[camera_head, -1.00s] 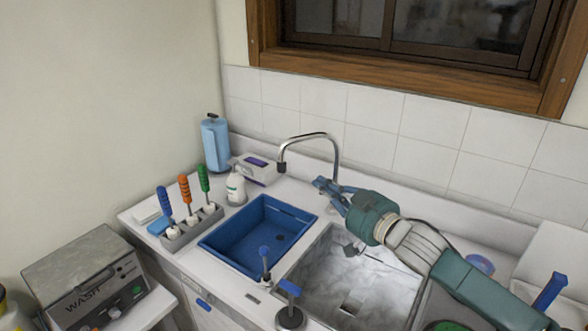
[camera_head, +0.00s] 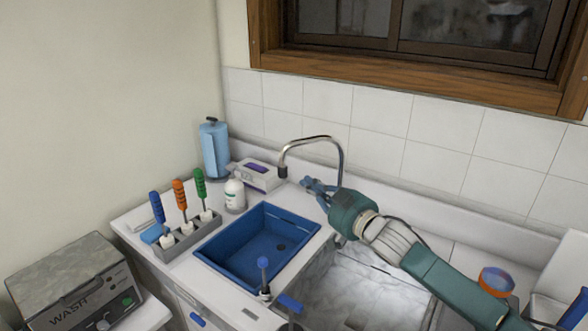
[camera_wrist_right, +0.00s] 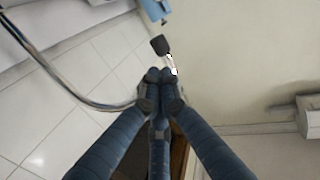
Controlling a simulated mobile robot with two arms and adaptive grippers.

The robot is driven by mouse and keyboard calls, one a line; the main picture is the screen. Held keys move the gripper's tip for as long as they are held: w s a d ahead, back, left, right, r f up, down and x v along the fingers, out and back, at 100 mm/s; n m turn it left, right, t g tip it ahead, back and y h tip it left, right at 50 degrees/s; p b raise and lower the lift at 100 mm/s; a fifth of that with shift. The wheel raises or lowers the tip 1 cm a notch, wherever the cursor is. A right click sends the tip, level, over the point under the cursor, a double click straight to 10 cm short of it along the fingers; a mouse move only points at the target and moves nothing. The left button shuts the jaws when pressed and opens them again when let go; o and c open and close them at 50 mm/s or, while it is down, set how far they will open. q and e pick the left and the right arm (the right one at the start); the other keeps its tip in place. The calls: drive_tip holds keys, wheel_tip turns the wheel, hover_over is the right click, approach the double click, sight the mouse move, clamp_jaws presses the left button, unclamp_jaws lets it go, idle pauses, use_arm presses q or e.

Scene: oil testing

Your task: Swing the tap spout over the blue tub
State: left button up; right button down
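The chrome tap spout (camera_head: 320,137) arches up from behind the sinks, and its dark nozzle (camera_head: 282,172) hangs near the far edge of the blue tub (camera_head: 232,271). My right gripper (camera_head: 311,186) is below the arch, between the nozzle and the tap's upright. In the right wrist view the fingertips of the gripper (camera_wrist_right: 163,77) are drawn together and look empty. The spout (camera_wrist_right: 88,102) passes behind them there, with the nozzle (camera_wrist_right: 160,45) just past the tips. Contact cannot be told. My left gripper is not in view.
A pale sink (camera_head: 372,285) lies under my right arm. The tiled wall (camera_head: 378,155) is close behind the tap.

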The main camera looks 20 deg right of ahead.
sight(286, 167)
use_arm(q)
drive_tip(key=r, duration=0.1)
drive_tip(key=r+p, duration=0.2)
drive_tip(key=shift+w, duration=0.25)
use_arm(e)
drive_tip(key=x, duration=0.7)
drive_tip(key=shift+w+f, duration=0.2)
drive_tip(key=shift+w, duration=0.15)
drive_tip(key=w+h+b, duration=0.1)
drive_tip(key=w+a+m+b, duration=0.1)
drive_tip(key=w, duration=0.1)
drive_tip(key=shift+w+a+h, duration=0.1)
drive_tip(key=shift+w+h, duration=0.1)
drive_tip(key=shift+h, duration=0.2)
drive_tip(key=shift+w+a+r, duration=0.1)
drive_tip(key=shift+w, duration=0.3)
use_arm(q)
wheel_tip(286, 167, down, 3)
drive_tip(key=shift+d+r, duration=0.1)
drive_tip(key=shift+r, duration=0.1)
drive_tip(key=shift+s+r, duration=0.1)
